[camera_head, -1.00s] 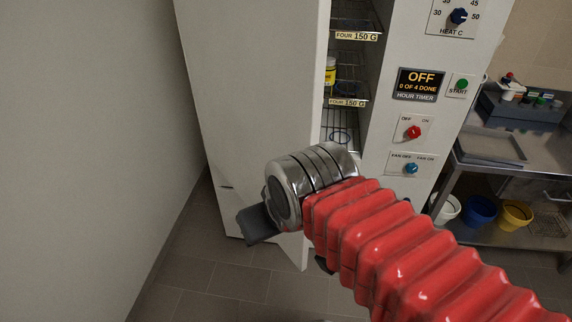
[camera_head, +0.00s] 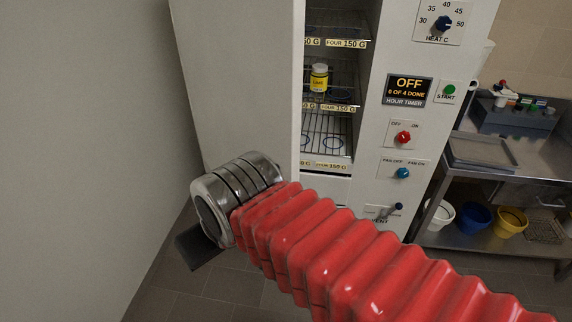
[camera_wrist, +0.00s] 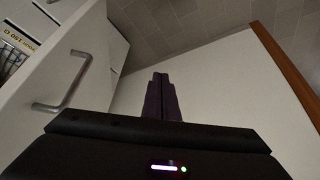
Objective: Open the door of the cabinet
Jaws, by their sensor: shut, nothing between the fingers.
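The cabinet (camera_head: 378,75) is pale, and its door (camera_head: 235,80) stands open on the left, with the wire shelves in view. In the wrist view the door (camera_wrist: 103,45) is at the left, with its metal bar handle (camera_wrist: 82,75) facing me. My gripper (camera_wrist: 160,77) is shut and empty, to the right of the handle and apart from it, in front of a pale wall. In the head view my wrist covers the lower part of the door, and the fingertips are hidden.
A yellow-labelled jar (camera_head: 319,78) stands on a shelf inside. Knobs and a timer display (camera_head: 408,90) are on the cabinet front. A steel bench (camera_head: 490,180) with buckets stands at the right. A bare wall (camera_head: 90,130) is close on the left.

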